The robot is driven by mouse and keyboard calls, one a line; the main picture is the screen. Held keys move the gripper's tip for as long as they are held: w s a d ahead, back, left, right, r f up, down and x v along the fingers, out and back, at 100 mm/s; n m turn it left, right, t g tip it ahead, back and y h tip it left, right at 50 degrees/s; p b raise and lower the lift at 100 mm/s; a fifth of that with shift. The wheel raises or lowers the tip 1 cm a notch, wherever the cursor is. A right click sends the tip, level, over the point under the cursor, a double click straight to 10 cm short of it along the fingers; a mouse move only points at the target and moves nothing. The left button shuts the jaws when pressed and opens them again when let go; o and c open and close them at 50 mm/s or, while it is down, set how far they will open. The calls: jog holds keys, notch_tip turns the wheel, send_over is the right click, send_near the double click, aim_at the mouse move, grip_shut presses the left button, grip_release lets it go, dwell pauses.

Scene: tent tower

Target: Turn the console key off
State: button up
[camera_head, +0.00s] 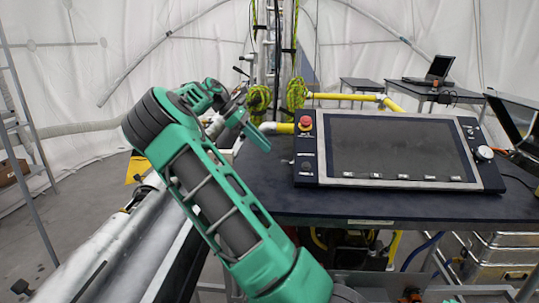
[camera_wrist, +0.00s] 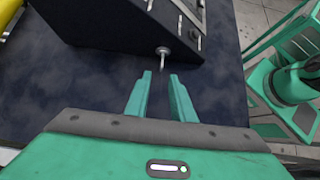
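The console (camera_head: 396,180) is a dark slanted panel with a large screen, lying on the dark table. In the wrist view its dark side (camera_wrist: 112,24) fills the top. A small metal key (camera_wrist: 163,53) sticks out from the console's edge there, just ahead of my fingertips. My gripper (camera_wrist: 160,76) is open and empty, its two green fingers pointing at the key with a gap between them. The key appears roughly in line with that gap and apart from the fingers. In the head view my gripper (camera_head: 257,137) is left of the console; the key is not clear there.
A red emergency button (camera_head: 305,122) sits at the console's upper left corner. The dark table (camera_head: 300,206) is clear around the console's near side. Yellow pipes (camera_head: 345,96) and coiled rope stand behind.

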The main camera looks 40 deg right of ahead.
jog(key=shift+v, duration=1.4)
